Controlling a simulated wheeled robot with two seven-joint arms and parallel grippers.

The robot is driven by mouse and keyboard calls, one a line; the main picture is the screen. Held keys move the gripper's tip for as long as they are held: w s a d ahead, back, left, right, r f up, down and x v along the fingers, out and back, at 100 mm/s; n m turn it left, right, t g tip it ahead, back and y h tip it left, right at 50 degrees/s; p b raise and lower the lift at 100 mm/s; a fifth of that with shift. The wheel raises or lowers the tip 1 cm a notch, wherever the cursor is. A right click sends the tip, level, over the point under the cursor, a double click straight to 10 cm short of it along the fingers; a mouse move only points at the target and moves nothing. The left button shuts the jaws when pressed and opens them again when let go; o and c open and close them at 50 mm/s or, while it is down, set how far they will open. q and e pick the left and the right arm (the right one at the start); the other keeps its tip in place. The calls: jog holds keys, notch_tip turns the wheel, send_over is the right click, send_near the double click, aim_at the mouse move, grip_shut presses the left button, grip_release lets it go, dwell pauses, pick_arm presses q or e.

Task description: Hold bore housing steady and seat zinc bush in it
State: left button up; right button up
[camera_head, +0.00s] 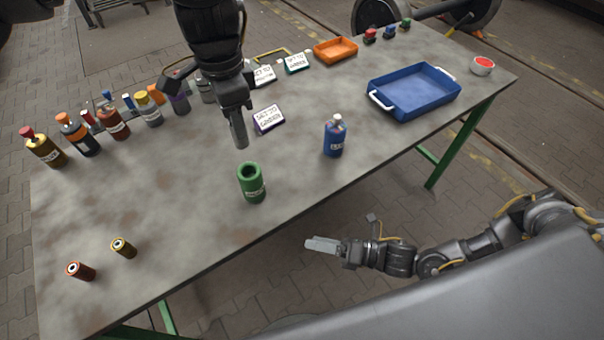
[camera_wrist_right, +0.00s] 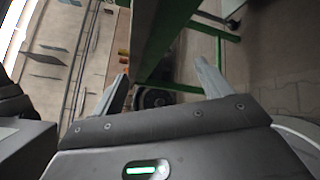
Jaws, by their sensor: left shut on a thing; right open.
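The bore housing appears to be the green cylinder (camera_head: 251,184) with a dark round opening on top, upright near the table's front edge. My left gripper (camera_head: 239,140) points down just behind and above it in the head view, apart from it. It is shut on a grey piece that seems to be the zinc bush; the fingers largely hide it, so I cannot tell its shape. My right gripper (camera_head: 322,245) is off the table's front edge, open and empty; in the right wrist view its fingers (camera_wrist_right: 163,87) are spread.
Two small bushes, copper (camera_head: 80,270) and yellowish (camera_head: 123,247), stand front left. A blue bottle (camera_head: 334,137) stands right of the housing. A sign (camera_head: 268,119) stands behind. A blue tray (camera_head: 412,92) lies right; several bottles line the back left. The table's left middle is clear.

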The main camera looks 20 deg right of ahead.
notch_tip(320, 180, up, 8)
jog(key=w+d+n+t, duration=0.1)
jog(key=w+d+t, duration=0.1)
jog(key=d, duration=0.1)
jog(key=n+g+y, duration=0.4)
jog(key=n, duration=0.6)
send_near(252, 180)
jog(key=d, duration=0.2)
jog(key=d+f, duration=0.1)
jog(key=shift+s+d+f, duration=0.25)
jog(key=shift+d, duration=0.15)
pick_arm(q)
jog(key=shift+w, duration=0.1)
pick_arm(e)
jog(key=w+n+g, duration=0.1)
jog(key=w+a+n+g, duration=0.1)
jog(key=n, duration=0.1)
jog(key=w+n+g, duration=0.1)
jog(key=w+n, duration=0.1)
jog(key=shift+w+a+f, duration=0.1)
jog(key=shift+a+f, duration=0.05)
jog(key=shift+f, duration=0.25)
jog(key=shift+w+f+n+g+h, duration=0.2)
jog(key=shift+w+n+g+h, duration=0.1)
jog(key=shift+g, duration=0.1)
jog(key=a, duration=0.4)
jog(key=w+a, duration=0.1)
jog(key=a, duration=0.7)
jog(key=shift+w, duration=0.4)
